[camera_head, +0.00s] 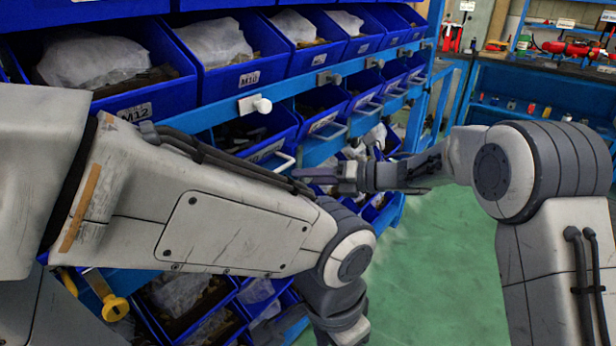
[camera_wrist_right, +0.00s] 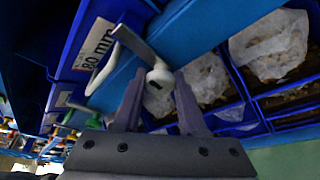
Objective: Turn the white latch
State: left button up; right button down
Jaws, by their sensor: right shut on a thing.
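The white latch (camera_wrist_right: 159,76) shows in the right wrist view as a white knob with a grey bar, set on a blue shelf beam. My right gripper (camera_head: 308,173) has its two dark fingers around this knob, one on each side, and is shut on it. In the head view the fingers reach the shelf front beside a white bin handle (camera_head: 285,160), and I cannot make out the held latch clearly there. My left arm crosses the head view from the left, and its gripper is out of sight below the bottom edge.
Another white knob (camera_head: 262,104) sits on the upper beam (camera_head: 300,92). Blue bins (camera_head: 215,75) with bagged parts fill the shelf rows. A white bin handle (camera_wrist_right: 103,68) is close beside the latch. Green floor (camera_head: 440,270) is clear at right. A workbench (camera_head: 545,85) stands behind.

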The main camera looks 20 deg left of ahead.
jog(key=m+y, duration=0.1)
jog(key=m, duration=0.1)
jog(key=shift+m+g+p, duration=0.35)
jog(key=shift+m+g, duration=0.05)
jog(key=m+y, duration=0.1)
jog(key=m, duration=0.2)
jog(key=shift+g+y, duration=0.3)
jog(key=shift+g, duration=0.1)
jog(key=m, duration=0.2)
jog(key=m+y, duration=0.1)
jog(key=m, duration=0.1)
jog(key=shift+m+y, duration=0.3)
jog(key=m+t, duration=0.1)
jog(key=m, duration=0.1)
jog(key=m+t+y, duration=0.1)
jog(key=m, duration=0.2)
jog(key=shift+y, duration=0.3)
jog(key=shift+m, duration=0.4)
jog(key=shift+c, duration=2.3)
grip_release()
jog(key=shift+d, duration=0.1)
